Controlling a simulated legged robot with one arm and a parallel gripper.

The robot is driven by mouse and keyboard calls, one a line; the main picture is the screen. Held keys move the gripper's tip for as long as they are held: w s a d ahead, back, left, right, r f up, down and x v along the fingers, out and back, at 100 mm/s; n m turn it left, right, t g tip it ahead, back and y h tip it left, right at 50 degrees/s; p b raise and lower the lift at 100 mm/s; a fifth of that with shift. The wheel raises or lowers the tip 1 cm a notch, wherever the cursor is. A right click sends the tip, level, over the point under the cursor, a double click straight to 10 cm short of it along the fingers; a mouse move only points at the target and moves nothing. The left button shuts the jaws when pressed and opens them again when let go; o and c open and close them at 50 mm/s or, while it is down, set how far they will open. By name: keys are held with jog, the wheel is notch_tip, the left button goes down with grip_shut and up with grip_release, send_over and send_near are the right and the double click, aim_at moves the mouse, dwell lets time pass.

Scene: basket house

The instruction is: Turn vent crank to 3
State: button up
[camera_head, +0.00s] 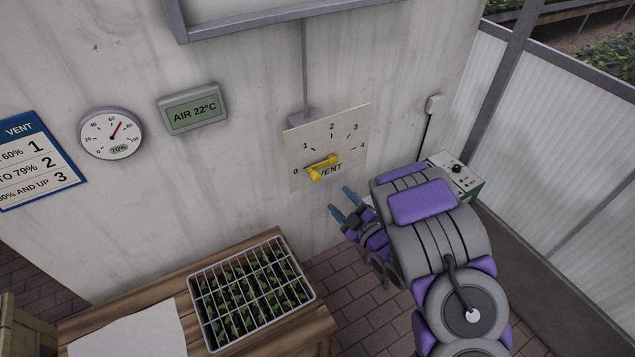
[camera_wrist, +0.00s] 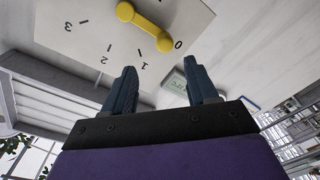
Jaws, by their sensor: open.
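The plate (camera_wrist: 60,45) looks inverted there, with 0, 1, 2 and 3 readable. My gripper (camera_head: 342,201) is open and empty, below and slightly right of the crank in the head view. Its two blue fingers (camera_wrist: 157,75) are spread apart in the wrist view and do not touch the crank.
A wooden bench (camera_head: 318,318) with a seedling tray (camera_head: 191,290) stands below left. A gauge (camera_head: 110,133) reads 70%, a display (camera_head: 193,109) reads AIR 22°C, and a blue-headed VENT chart (camera_head: 38,162) hangs left. A control box (camera_head: 455,172) is behind my arm.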

aim_at(319, 179)
jog(key=b+x, duration=0.3)
jog(key=b, duration=0.1)
jog(key=b+x, duration=0.3)
jog(key=b, duration=0.1)
jog(key=shift+s+a+f, duration=0.2)
jog(key=shift+a, duration=0.1)
jog(key=x, duration=0.4)
jog(key=a+b+x, duration=0.1)
jog(key=x, duration=0.1)
jog(key=shift+s+a+r, duration=0.1)
jog(key=shift+a, duration=0.05)
jog(key=shift+d+r, duration=0.1)
jog(key=shift+d, duration=0.65)
jog(key=shift+a, duration=0.5)
jog(key=c, duration=0.6)
jog(key=shift+d, duration=0.15)
grip_shut()
